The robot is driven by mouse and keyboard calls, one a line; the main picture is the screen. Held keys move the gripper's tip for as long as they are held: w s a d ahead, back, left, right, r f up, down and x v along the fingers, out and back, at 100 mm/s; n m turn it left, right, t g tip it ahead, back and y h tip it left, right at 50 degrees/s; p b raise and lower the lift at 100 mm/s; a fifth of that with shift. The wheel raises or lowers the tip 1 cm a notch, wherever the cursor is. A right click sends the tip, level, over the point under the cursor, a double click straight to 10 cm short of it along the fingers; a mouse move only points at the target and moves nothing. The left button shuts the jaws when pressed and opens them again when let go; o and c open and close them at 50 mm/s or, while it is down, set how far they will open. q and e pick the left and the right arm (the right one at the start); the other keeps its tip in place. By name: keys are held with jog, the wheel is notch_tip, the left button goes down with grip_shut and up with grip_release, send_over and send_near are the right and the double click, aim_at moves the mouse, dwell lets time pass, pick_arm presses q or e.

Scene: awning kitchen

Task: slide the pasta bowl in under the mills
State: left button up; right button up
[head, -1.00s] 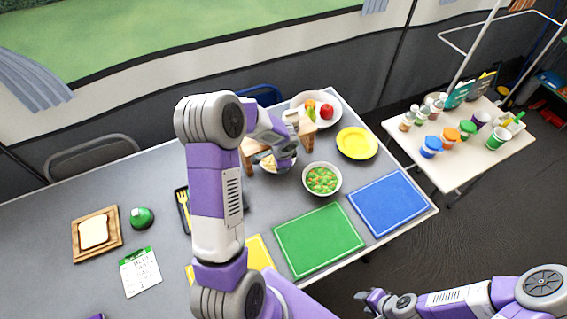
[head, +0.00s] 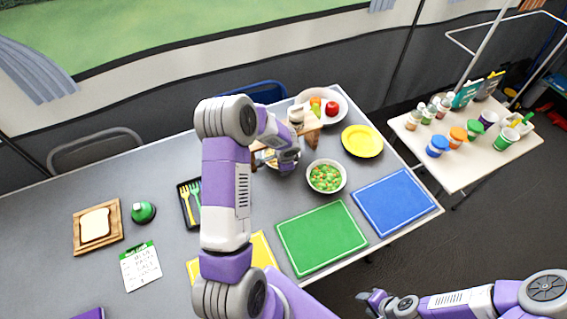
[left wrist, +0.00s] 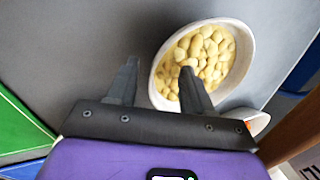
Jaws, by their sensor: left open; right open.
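The pasta bowl (left wrist: 249,50), white and full of pale yellow pasta, lies under my left gripper (left wrist: 160,65) in the left wrist view. That gripper is open, one finger over the pasta and the other outside the bowl's near-left rim. I cannot tell whether the fingers touch the bowl. In the head view my left arm and gripper hide most of the bowl. The wooden stand (head: 312,138) is just behind the gripper, partly hidden by my arm, with the pale mills (head: 296,115) on top. My right gripper (head: 374,300) is open and empty, off the table's front edge.
A bowl of green and orange vegetables (head: 326,177) stands close to the right of the pasta bowl. A yellow plate (head: 362,141) and a white fruit bowl (head: 338,100) are beyond. Green (head: 322,238) and blue (head: 395,202) mats lie in front.

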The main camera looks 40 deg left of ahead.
pick_arm(q)
jog(key=shift+f, duration=0.15)
grip_shut()
jog(key=shift+s, duration=0.1)
dwell(0.4)
